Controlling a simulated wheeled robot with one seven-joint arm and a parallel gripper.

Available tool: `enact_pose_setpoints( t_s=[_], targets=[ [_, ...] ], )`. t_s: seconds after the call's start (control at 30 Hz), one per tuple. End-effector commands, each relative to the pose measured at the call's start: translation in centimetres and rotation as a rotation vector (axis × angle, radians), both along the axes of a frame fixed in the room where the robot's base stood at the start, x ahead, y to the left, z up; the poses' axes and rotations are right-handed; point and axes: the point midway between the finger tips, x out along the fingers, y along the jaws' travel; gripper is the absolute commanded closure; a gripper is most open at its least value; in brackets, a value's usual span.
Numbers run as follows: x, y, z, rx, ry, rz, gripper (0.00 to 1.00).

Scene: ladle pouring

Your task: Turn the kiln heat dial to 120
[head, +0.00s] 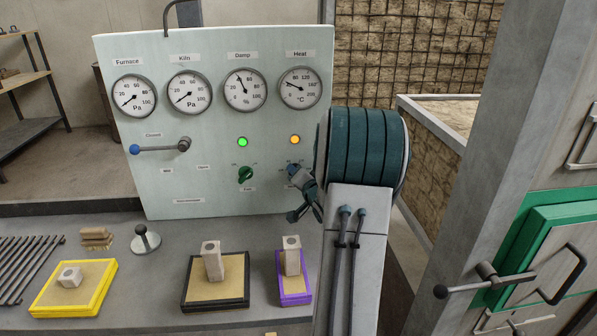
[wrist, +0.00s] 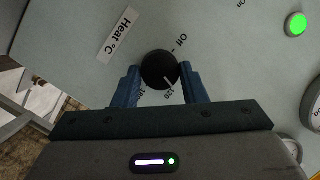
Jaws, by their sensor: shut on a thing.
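The heat dial (wrist: 160,69) is a round black knob on the pale panel, under a "Heat °C" label (wrist: 118,33). Its white pointer mark points down and slightly right in the wrist view, at or close to the "120" marking. An "Off" marking lies up and right of it. My gripper (wrist: 160,84) is shut on the dial, one blue finger on each side. In the head view my gripper (head: 299,190) is at the panel's lower right and hides the dial. The Heat gauge (head: 300,88) has its needle pointing left and slightly up, well below 120.
Framed trays (head: 186,300) stand on the bench below. A green-framed door (head: 530,225) is at right.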

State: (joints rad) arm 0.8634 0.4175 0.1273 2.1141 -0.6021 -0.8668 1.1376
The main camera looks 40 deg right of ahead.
Motion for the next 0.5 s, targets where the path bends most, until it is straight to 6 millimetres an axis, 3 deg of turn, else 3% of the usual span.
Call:
enact_pose_setpoints(
  t_s=[0.5],
  targets=[
    [-0.05,-0.12,-0.14,0.215,-0.134,-0.002,0.84]
  ],
)
